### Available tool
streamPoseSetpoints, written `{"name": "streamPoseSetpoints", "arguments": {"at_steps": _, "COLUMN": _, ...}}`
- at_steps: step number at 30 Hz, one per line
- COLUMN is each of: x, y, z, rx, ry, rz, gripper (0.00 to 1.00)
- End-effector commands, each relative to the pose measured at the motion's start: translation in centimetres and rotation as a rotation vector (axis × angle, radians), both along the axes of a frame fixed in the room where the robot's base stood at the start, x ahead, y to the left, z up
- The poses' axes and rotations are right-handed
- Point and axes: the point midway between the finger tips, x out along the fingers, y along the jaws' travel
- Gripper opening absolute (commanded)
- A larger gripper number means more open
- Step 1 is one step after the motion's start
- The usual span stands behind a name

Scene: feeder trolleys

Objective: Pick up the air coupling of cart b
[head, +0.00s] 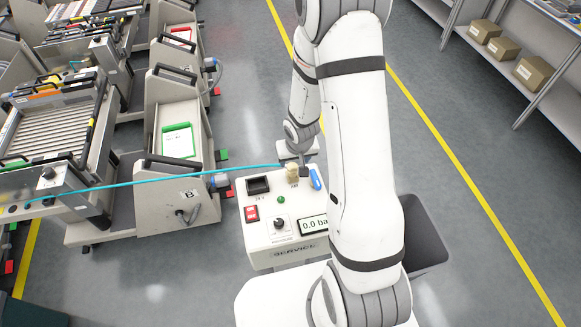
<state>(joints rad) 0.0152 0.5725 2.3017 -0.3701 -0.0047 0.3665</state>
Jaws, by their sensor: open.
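Cart B (190,215), a grey trolley with a "B" label, stands left of the service box. A light-blue air hose (150,181) runs from the left trolley side across cart B to the top of the service box (275,240). It ends near a small brass-coloured fitting (292,174) at the box's back edge, which may be the air coupling. A blue piece (315,179) stands right of it. My gripper (304,166) is at the back edge of the box, close to the fitting and blue piece. It is open; its fingertips are small and partly hidden. I cannot tell whether it touches either.
The box carries a red switch (252,213), a knob (279,224) and a display reading about 0.0 ba (313,225). More trolleys stand at left. A shelf with cardboard boxes (533,73) is at upper right. Grey floor with yellow lines lies open at right.

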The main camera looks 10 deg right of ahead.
Motion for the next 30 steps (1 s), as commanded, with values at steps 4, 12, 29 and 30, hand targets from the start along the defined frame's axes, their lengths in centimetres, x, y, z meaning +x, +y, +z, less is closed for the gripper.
{"name": "streamPoseSetpoints", "arguments": {"at_steps": 4, "x": 0.3, "y": 0.1, "z": -1.5, "rx": 0.0, "ry": 0.0, "rz": 0.004, "gripper": 0.58}}
{"name": "streamPoseSetpoints", "arguments": {"at_steps": 12, "x": 1.4, "y": 0.4, "z": -4.7, "rx": -0.001, "ry": 0.001, "rz": 0.007, "gripper": 0.58}}
{"name": "streamPoseSetpoints", "arguments": {"at_steps": 29, "x": 1.9, "y": 0.5, "z": -5.9, "rx": -0.001, "ry": 0.001, "rz": 0.007, "gripper": 0.44}}
{"name": "streamPoseSetpoints", "arguments": {"at_steps": 30, "x": 1.9, "y": 0.5, "z": -5.9, "rx": -0.001, "ry": 0.001, "rz": 0.007, "gripper": 0.41}}
